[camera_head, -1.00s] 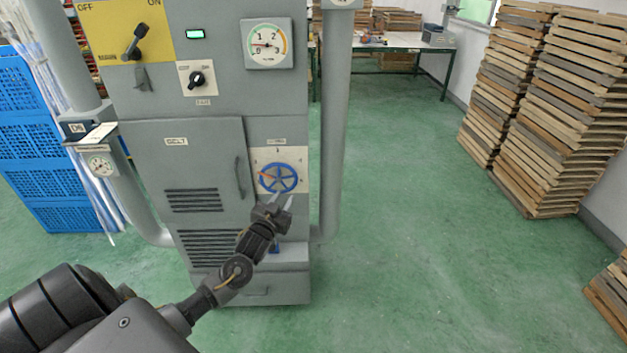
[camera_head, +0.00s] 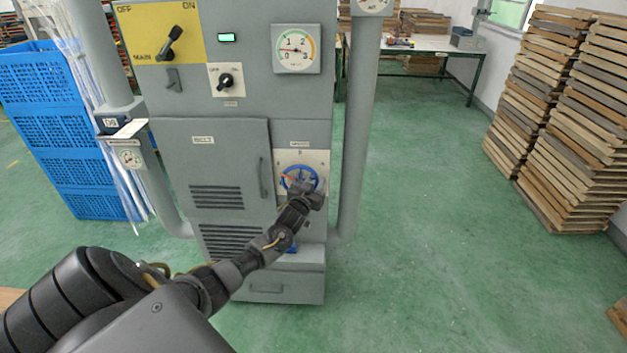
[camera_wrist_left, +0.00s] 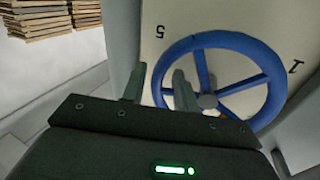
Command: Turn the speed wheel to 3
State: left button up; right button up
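The blue speed wheel (camera_head: 314,171) sits on a pale dial plate (camera_head: 321,158) low on the grey machine. It has several spokes and an orange mark on its left side. In the left wrist view the wheel (camera_wrist_left: 196,43) shows with the numbers 5 and 1 on the plate around it. My left gripper (camera_head: 314,187) is at the wheel's lower part and hides some of it. In the wrist view its fingers (camera_wrist_left: 158,84) are apart, with part of the rim showing between them; I cannot tell whether they touch it. My right gripper is not in view.
Above the wheel is a round gauge (camera_head: 296,49) with its needle at the left, near 1. A door with a handle (camera_head: 263,178) is left of the wheel, and a vertical grey pipe (camera_head: 357,130) is right. Blue crates (camera_head: 75,140) stand left, pallet stacks (camera_head: 560,120) right.

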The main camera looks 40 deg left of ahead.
pick_arm(q)
jog(key=shift+w, duration=0.25)
